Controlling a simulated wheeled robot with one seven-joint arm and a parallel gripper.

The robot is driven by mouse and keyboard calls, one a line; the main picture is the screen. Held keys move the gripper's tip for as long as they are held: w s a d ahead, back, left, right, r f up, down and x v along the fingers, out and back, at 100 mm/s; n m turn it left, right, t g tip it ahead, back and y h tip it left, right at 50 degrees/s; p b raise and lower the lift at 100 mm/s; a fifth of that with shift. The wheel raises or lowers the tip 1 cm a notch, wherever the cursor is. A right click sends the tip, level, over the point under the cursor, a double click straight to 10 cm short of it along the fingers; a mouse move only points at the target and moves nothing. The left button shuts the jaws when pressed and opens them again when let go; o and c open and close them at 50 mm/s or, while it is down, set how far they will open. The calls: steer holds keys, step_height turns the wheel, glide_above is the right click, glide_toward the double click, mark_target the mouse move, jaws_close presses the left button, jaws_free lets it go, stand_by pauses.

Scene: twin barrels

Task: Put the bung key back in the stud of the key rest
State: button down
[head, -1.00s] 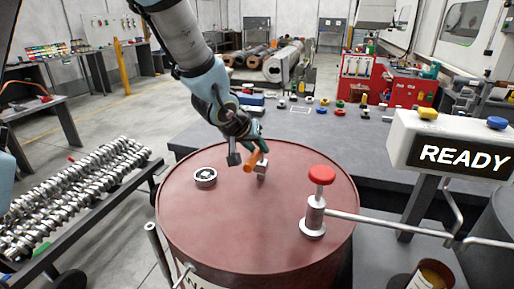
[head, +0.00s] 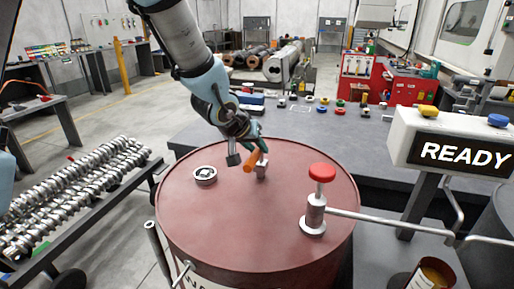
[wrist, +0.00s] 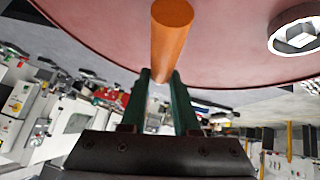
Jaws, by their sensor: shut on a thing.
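The bung key's orange handle (head: 250,161) is held by my gripper (head: 261,146) above the lid of the red barrel. In the wrist view the orange handle (wrist: 172,35) runs out from between the green fingers (wrist: 160,95), which are shut on it. I cannot make out the key rest for certain.
The red barrel lid (head: 290,240) carries a round metal fitting with a square centre (head: 205,175) on the left and a red-knobbed post with a long bar (head: 315,205) on the right. A READY sign (head: 455,150) stands at right. A grey table (head: 400,150) lies behind.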

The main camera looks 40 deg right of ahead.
steer(key=shift+f+b, duration=1.05)
steer(key=shift+f, duration=0.15)
steer(key=c, duration=0.6)
jaws_free()
steer(key=p+v, duration=0.3)
steer(key=v, duration=0.8)
